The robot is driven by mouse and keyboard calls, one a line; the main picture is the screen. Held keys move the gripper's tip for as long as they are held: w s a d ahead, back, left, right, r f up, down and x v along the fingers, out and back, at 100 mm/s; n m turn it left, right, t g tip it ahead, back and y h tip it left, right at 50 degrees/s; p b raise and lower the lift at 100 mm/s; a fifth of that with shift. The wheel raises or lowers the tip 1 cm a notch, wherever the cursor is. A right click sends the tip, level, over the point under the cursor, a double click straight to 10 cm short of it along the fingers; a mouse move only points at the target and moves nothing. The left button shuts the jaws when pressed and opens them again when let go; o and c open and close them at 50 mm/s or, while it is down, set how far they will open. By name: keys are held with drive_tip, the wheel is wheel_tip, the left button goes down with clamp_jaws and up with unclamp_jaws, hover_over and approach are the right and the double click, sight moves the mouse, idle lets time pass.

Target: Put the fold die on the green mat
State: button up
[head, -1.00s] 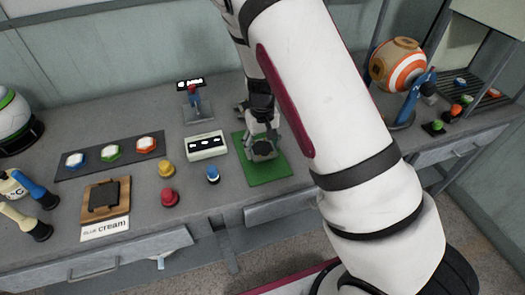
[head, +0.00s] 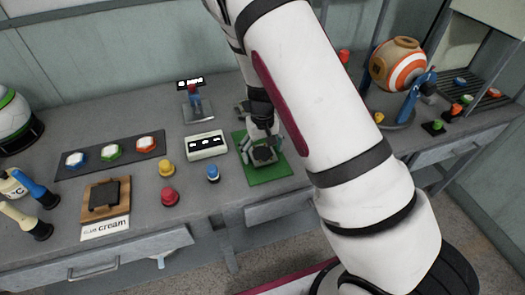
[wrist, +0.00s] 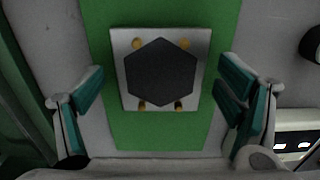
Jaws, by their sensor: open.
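The fold die, seemingly the pale square plate with a dark hexagonal face and brass-coloured pins (wrist: 160,72), lies on the green mat (wrist: 125,130) in the wrist view. In the head view the die (head: 264,155) is on the mat (head: 268,176) too, partly hidden by my fingers. My gripper (head: 262,146) is open, with one finger on each side of the die. In the wrist view gaps show between the fingers and the plate.
A white box with dark windows (head: 206,146) stands left of the mat. A blue button (head: 213,173), a yellow button (head: 167,168) and a red button (head: 170,196) stand nearby. A small stand (head: 197,108) is behind. The bench front edge lies close below the mat.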

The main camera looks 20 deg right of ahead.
sight(262, 154)
wheel_tip(262, 154, up, 12)
drive_tip(key=s+a+r+t+y, duration=0.1)
drive_tip(key=s+r, duration=0.5)
drive_tip(key=r, duration=0.2)
drive_tip(key=s+r+t+y, duration=0.1)
drive_tip(key=s+r, duration=0.4)
drive_tip(key=r, duration=0.3)
drive_tip(key=s+d+r+t+h, duration=0.1)
drive_tip(key=s+r, duration=0.2)
drive_tip(key=s, duration=0.5)
drive_tip(key=s+r+t+h, duration=0.1)
drive_tip(key=s+r, duration=0.1)
drive_tip(key=s, duration=0.6)
drive_tip(key=shift+s+d+r+t, duration=0.15)
drive_tip(key=shift+d+r+t, duration=0.2)
drive_tip(key=shift+r+t, duration=0.05)
